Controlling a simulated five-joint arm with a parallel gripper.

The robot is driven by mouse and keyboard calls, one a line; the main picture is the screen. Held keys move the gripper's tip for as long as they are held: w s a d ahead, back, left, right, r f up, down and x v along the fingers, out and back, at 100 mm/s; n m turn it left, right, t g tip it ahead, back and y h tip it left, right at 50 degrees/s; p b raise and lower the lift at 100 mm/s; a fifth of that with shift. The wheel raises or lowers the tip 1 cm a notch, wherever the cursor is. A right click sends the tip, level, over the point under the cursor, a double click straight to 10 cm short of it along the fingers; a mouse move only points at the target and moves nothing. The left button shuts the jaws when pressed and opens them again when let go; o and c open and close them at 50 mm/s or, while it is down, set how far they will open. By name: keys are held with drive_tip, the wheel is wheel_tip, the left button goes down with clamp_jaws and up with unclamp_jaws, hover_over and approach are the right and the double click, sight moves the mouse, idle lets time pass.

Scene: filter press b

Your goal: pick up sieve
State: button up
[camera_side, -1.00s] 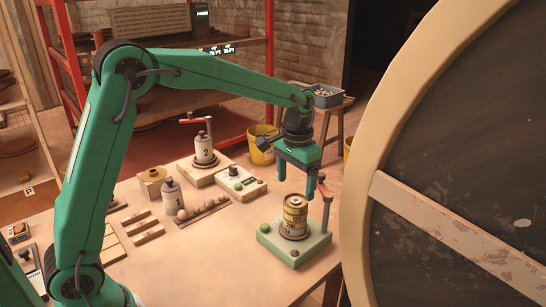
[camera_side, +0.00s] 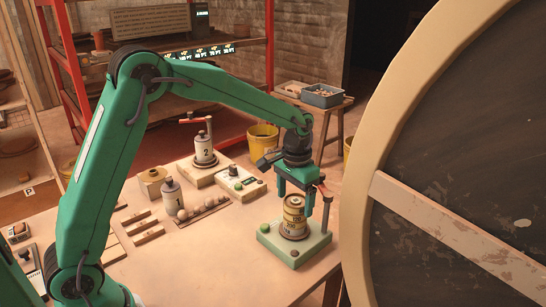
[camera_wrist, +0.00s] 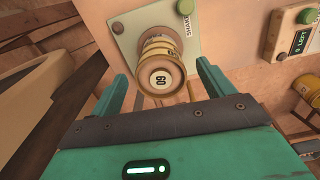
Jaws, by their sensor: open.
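The sieve stack (camera_side: 293,217) stands upright on a pale green shaker base (camera_side: 272,245) at the table's right edge. Its rings are tan and yellow, with number labels. In the wrist view the top sieve (camera_wrist: 161,79) shows its face marked 60 or 09, with more rings behind it. My gripper (camera_side: 296,203) is open over the stack, its two fingers apart on either side of the upper part. In the wrist view the open fingers of my gripper (camera_wrist: 163,90) flank the top sieve, and I see no contact.
A red-handled post (camera_side: 325,204) rises from the base close to my gripper's right side. Behind stand a control box (camera_side: 241,184) and a canister marked 2 (camera_side: 203,150). A canister marked 1 (camera_side: 172,197) stands left. The front table area is clear.

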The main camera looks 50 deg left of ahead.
sight(295, 200)
drive_tip(key=c, duration=1.1)
drive_tip(key=shift+r, duration=0.1)
drive_tip(key=shift+r, duration=0.75)
wheel_tip(295, 200, up, 2)
drive_tip(key=shift+r, duration=0.2)
drive_tip(key=s+d+r, duration=0.2)
drive_tip(key=d, duration=0.1)
drive_tip(key=s+d+r, duration=0.2)
drive_tip(key=d, duration=0.1)
drive_tip(key=s+d+r, duration=0.3)
drive_tip(key=shift+d, duration=0.25)
drive_tip(key=shift+w, duration=0.1)
